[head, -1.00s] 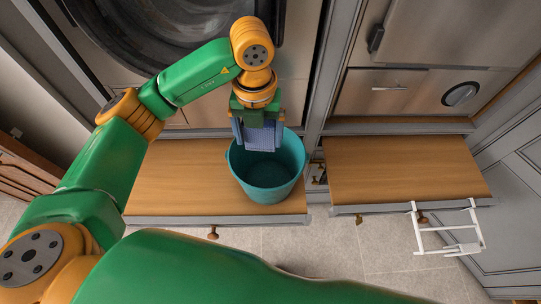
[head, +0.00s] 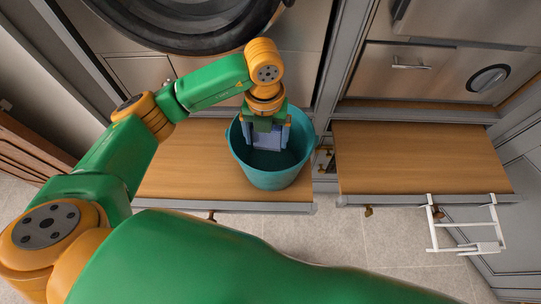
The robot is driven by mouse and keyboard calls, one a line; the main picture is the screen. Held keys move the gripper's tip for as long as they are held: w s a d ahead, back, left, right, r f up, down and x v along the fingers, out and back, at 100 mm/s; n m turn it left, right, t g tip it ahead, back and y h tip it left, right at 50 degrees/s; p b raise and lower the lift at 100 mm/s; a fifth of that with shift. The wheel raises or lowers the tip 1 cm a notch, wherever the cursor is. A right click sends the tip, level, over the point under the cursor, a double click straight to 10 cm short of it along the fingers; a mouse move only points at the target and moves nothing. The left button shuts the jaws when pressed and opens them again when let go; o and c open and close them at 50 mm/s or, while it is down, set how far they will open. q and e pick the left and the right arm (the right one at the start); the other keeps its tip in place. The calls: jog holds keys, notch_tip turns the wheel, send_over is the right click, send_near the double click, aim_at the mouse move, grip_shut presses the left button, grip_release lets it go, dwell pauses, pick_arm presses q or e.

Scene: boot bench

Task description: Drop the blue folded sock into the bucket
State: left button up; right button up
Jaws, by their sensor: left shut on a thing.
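The teal bucket (head: 272,181) stands on the left wooden bench top. My left gripper (head: 265,144) points down into the bucket's mouth, with its fingers below the rim line in the picture. It is shut on the blue folded sock (head: 264,134), which shows between the fingers. The sock's lower end is dim inside the bucket, and I cannot tell whether it touches the bottom. My right gripper is not in view.
The left bench top (head: 185,170) is clear to the left of the bucket. The right bench top (head: 415,160) is bare. A white rack (head: 465,225) hangs at its front right edge. A washer door (head: 185,20) and steel fronts rise behind.

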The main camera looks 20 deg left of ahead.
pick_arm(q)
jog(key=shift+f, duration=0.75)
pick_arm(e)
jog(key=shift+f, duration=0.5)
pick_arm(q)
jog(key=o, duration=1.5)
jog(key=shift+r, duration=0.35)
notch_tip(320, 180, up, 7)
jog(key=shift+f+b, duration=0.2)
jog(key=shift+b, duration=0.4)
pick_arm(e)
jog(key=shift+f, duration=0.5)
